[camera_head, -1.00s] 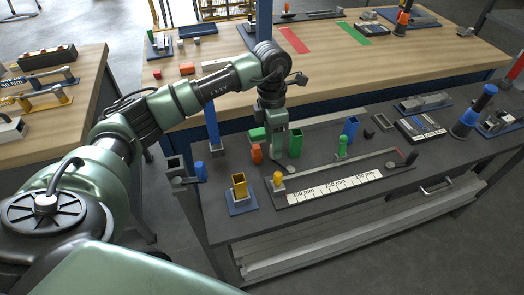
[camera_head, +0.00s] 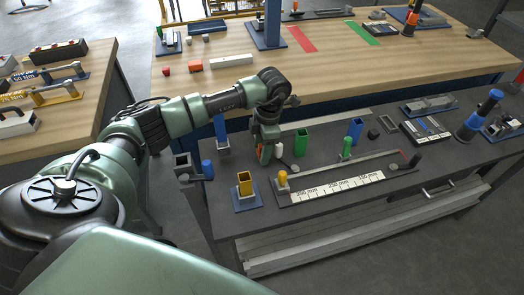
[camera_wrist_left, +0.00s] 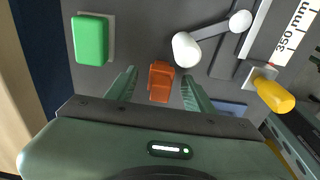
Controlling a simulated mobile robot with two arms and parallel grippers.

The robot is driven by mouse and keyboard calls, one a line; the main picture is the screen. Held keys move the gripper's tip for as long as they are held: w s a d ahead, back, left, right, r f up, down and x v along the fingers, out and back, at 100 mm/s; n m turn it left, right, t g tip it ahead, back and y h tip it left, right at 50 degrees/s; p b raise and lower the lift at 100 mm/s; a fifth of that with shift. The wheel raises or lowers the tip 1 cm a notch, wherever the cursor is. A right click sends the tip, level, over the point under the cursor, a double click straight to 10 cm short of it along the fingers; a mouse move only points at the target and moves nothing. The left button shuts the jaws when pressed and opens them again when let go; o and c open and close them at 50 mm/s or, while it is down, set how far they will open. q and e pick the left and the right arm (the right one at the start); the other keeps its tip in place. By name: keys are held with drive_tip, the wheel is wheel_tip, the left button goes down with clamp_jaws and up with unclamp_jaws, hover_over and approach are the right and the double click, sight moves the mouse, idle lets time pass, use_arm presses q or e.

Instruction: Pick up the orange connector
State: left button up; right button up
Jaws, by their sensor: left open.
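The orange connector (camera_wrist_left: 161,82) stands on the dark bench top, between the two green fingers of my left gripper (camera_wrist_left: 159,88) in the left wrist view. My left gripper is open. My right gripper is not in view.
A green block (camera_wrist_left: 90,40) lies left of the connector, and a white-ended lever (camera_wrist_left: 186,49) and a yellow knob (camera_wrist_left: 273,94) lie right in the wrist view.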

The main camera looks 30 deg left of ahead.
use_arm(q)
clamp_jaws()
drive_tip(key=shift+r, duration=0.1)
